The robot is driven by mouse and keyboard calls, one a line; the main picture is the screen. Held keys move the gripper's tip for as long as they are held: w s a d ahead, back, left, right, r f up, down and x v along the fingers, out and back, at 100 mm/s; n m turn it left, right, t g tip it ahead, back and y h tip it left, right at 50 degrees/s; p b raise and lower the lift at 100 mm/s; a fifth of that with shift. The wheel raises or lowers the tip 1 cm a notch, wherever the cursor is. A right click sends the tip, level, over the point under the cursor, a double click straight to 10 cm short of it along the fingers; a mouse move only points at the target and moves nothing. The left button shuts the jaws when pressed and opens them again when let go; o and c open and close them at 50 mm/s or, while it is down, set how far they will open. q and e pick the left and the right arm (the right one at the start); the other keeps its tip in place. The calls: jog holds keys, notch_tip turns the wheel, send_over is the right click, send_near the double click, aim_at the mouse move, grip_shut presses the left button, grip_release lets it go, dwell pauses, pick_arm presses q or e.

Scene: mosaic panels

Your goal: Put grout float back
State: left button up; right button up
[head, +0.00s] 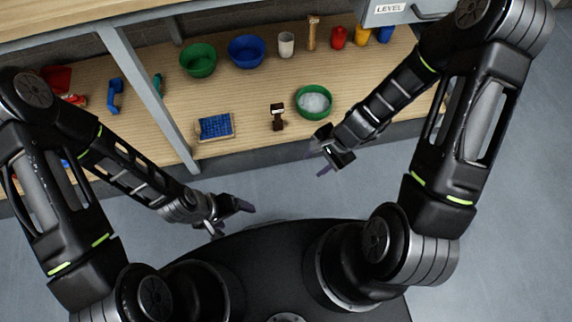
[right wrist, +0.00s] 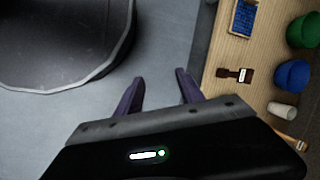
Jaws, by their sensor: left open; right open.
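A small dark brown T-shaped piece with a pale label (head: 278,117) is on the wooden bench near its front edge; it also shows in the right wrist view (right wrist: 235,75). A blue handled tool (head: 115,95), float-like in shape, lies left of the grey upright. I cannot tell for certain which is the grout float. A blue mosaic panel in a wooden frame (head: 215,127) lies left of the brown piece. My right gripper (head: 327,163) is open and empty before the bench edge, below the green bowl. My left gripper (head: 232,212) is open and empty over the floor.
A green bowl with whitish contents (head: 314,102) stands right of the brown piece. Behind are a green bowl (head: 198,60), a blue bowl (head: 246,51), a white cup (head: 286,45) and several coloured containers. The grey upright (head: 150,95) divides the bench.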

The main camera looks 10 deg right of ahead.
jog(key=s+a+f+n, duration=0.5)
jog(key=s+a+n, duration=0.3)
jog(key=a+n, duration=0.2)
jog(key=shift+s+a+n+y, duration=0.15)
jog(key=shift+a+n+y, duration=0.2)
jog(key=shift+n, duration=0.45)
notch_tip(320, 180, up, 14)
jog(key=p, duration=1.3)
jog(key=shift+p, duration=0.4)
jog(key=shift+f, duration=0.1)
